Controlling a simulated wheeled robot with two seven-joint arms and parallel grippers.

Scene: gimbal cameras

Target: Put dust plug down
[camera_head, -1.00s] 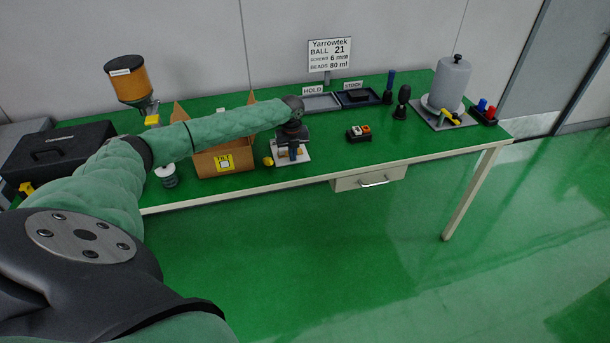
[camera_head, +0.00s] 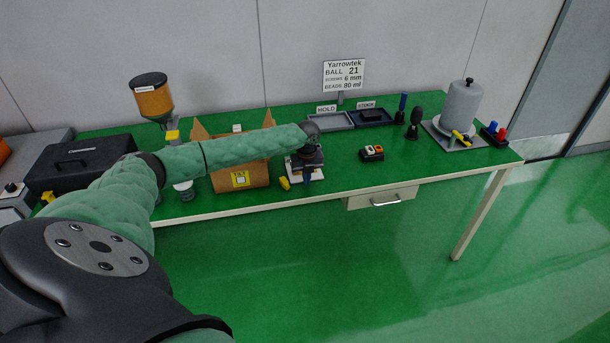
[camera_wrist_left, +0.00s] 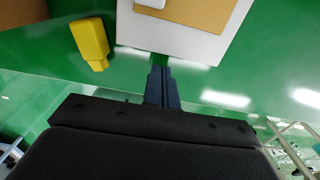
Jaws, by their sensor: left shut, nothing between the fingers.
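A small yellow piece, which looks like the dust plug (camera_head: 285,183), lies on the green table near its front edge. It lies between the cardboard box and a white plate. In the left wrist view the yellow piece (camera_wrist_left: 91,41) rests on the green surface, apart from the fingers. My left gripper (camera_head: 308,178) is over the front of the white plate (camera_head: 316,174), to the right of the plug. In the left wrist view its fingers (camera_wrist_left: 162,72) are shut together with nothing between them. The plate (camera_wrist_left: 205,45) lies beyond the fingertips there. My right gripper is not in view.
An open cardboard box (camera_head: 240,178) stands left of the plug. A black case (camera_head: 75,160) and an orange hopper (camera_head: 153,99) are further left. A switch box (camera_head: 371,153) sits to the right, with clear green table around it. Trays marked HOLD (camera_head: 332,121) and STOCK stand behind.

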